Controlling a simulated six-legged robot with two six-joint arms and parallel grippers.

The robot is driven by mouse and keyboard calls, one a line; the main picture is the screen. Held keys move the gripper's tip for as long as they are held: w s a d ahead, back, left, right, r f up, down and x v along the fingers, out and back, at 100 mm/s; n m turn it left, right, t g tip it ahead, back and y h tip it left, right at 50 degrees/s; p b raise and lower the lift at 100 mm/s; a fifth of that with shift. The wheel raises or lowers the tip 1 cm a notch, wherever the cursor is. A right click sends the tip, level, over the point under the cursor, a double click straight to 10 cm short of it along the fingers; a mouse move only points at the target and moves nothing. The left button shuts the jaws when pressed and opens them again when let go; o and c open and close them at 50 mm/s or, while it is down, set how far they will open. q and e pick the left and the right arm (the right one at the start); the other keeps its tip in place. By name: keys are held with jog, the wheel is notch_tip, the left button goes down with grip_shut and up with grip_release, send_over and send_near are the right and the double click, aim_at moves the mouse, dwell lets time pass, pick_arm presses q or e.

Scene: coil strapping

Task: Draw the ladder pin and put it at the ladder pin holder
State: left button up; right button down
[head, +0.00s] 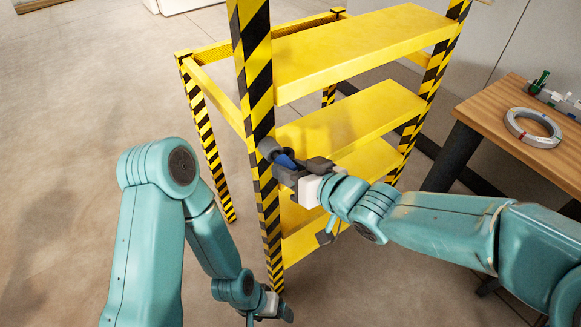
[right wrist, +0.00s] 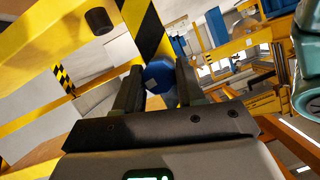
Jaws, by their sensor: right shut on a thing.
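The yellow ladder (head: 345,110) stands in front of me, with black-striped posts. A blue ladder pin (head: 284,160) is at its near front post, beside a grey round fitting (head: 268,148). My right gripper (head: 292,167) is shut on the pin at this post. In the right wrist view the pin's blue head (right wrist: 160,77) sits between the two dark fingers. I cannot tell how deep the pin sits in the fitting. My left gripper (head: 268,310) hangs low near the post's foot, empty as far as I see; its jaw opening is unclear. I cannot make out the pin holder for certain.
A wooden table (head: 485,110) stands at the right with a grey strapping coil (head: 533,128) and a green-and-white tool (head: 545,90) on it. A dark bracket (head: 325,238) shows low by the ladder, below my right arm. The floor at the left is clear.

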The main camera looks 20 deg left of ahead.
jog(key=s+d, duration=0.1)
jog(key=d, duration=0.1)
jog(key=s+d, duration=0.1)
jog(key=s, duration=0.1)
jog(key=shift+d, duration=0.35)
jog(key=shift+w, duration=0.1)
jog(key=w+d+f+m+t+h, duration=0.2)
jog(key=w+d+f+m+h, duration=0.1)
jog(key=d, duration=0.6)
jog(key=w+d+f+m+t+h, duration=0.2)
jog(key=w+d+f+m+h, duration=0.1)
jog(key=d, duration=0.7)
jog(key=w+d+f+m+t+h, duration=0.2)
jog(key=d+m+h, duration=0.3)
jog(key=d, duration=0.4)
jog(key=shift+w+d+f+m+h, duration=0.3)
jog(key=shift+w+f+m, duration=0.1)
jog(key=shift+w+f, duration=0.2)
jog(key=shift+s, duration=0.1)
